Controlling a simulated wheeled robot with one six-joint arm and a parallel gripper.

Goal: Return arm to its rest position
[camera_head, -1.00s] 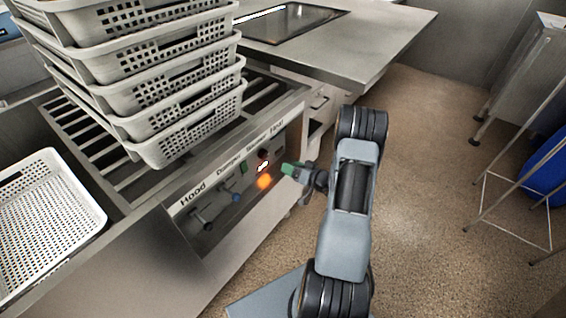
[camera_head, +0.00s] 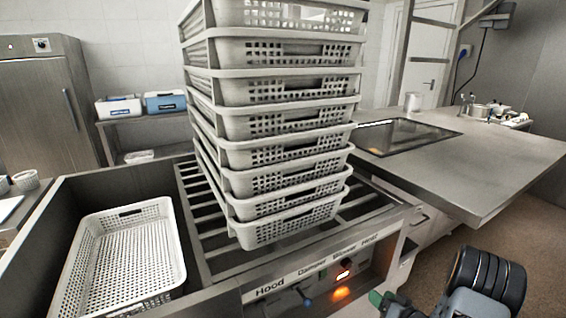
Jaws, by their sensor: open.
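My arm (camera_head: 482,285) shows at the lower right, folded, with its dark ringed joint beside the front of the metal unit. My gripper (camera_head: 383,300) is at the bottom edge, with a green tip by the control panel. It is open, with nothing seen in it. Its lower part is cut off by the frame.
A tall stack of grey perforated baskets (camera_head: 285,155) stands on a slatted metal rack (camera_head: 205,215). One empty basket (camera_head: 125,265) sits in the left bay. A steel counter (camera_head: 470,170) juts out at the right. The floor (camera_head: 520,225) beyond my arm looks clear.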

